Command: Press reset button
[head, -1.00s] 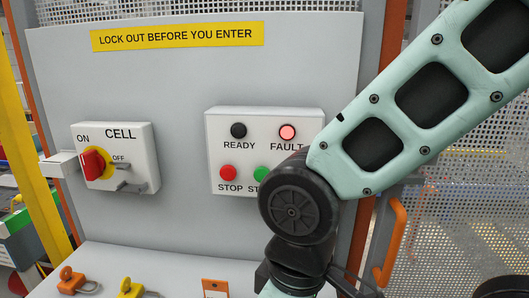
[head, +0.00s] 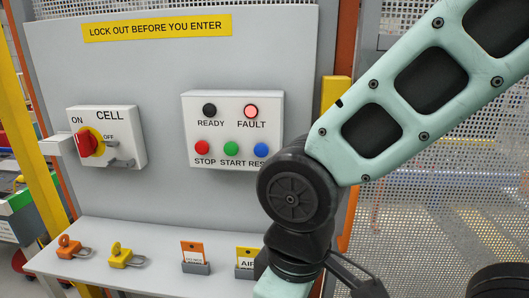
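The reset button is the blue button (head: 261,150) at the lower right of the white control box (head: 232,179). Its label is partly hidden behind my arm and reads "RES". Left of it are the green START button (head: 231,149) and the red STOP button (head: 202,147). Above, the FAULT lamp (head: 250,111) glows pale red and the READY lamp (head: 209,110) is dark. My arm stands right of the box, apart from the buttons as far as I can see. The fingers of my gripper do not show in the head view.
A red rotary CELL switch (head: 90,142) sits left on the grey panel. On the shelf (head: 150,277) below are an orange padlock (head: 68,247), a yellow padlock (head: 121,256) and tag holders (head: 196,267). Perforated fencing (head: 430,200) stands at the right. The panel in front of the buttons is clear.

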